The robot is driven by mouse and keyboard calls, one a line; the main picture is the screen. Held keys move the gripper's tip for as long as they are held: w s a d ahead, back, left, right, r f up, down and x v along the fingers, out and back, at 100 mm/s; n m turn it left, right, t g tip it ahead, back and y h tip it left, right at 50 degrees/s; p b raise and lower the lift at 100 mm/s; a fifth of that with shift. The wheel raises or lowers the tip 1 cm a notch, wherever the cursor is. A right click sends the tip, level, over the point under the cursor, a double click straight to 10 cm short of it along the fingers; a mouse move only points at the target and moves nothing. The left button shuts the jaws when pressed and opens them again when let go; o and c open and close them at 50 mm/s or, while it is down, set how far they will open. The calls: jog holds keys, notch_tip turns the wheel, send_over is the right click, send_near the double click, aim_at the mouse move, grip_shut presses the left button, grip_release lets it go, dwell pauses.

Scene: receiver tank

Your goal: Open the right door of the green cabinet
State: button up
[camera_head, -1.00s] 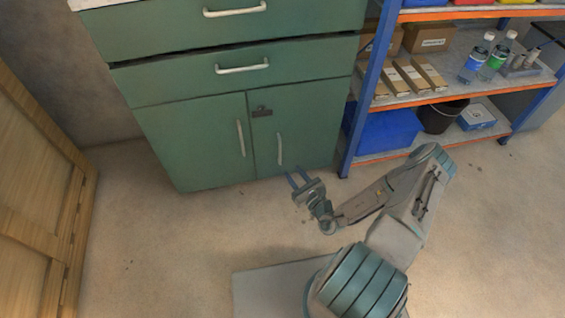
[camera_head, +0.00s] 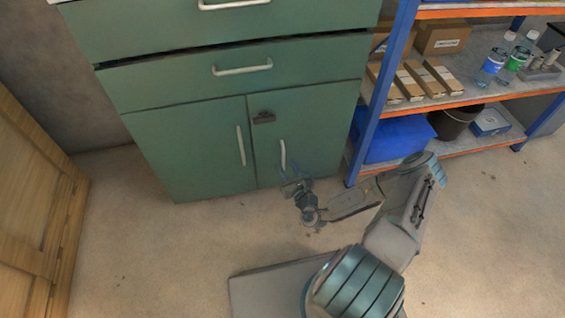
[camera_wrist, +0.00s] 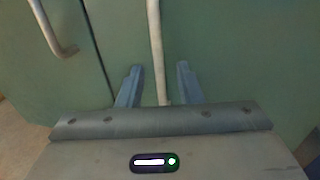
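The green cabinet (camera_head: 190,150) stands ahead with two drawers above two doors, all closed. Its right door (camera_head: 318,140) has a white vertical handle (camera_head: 283,156) near its left edge and a dark latch plate above. My gripper (camera_head: 290,183) is at the lower end of that handle. In the wrist view my gripper (camera_wrist: 158,84) is open, with one blue finger on each side of the right door's handle (camera_wrist: 156,45). The fingers are apart from the handle, with gaps on both sides. The left door's handle (camera_wrist: 52,28) shows at the upper left.
A blue and orange shelf rack (camera_head: 371,95) stands close to the cabinet's right side, with boxes, bottles, a blue bin (camera_head: 395,138) and a black bucket (camera_head: 452,122).

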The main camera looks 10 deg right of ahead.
jog(key=shift+w+a, duration=0.15)
jog(key=shift+w, duration=0.55)
grip_shut()
jog(key=shift+s, duration=0.1)
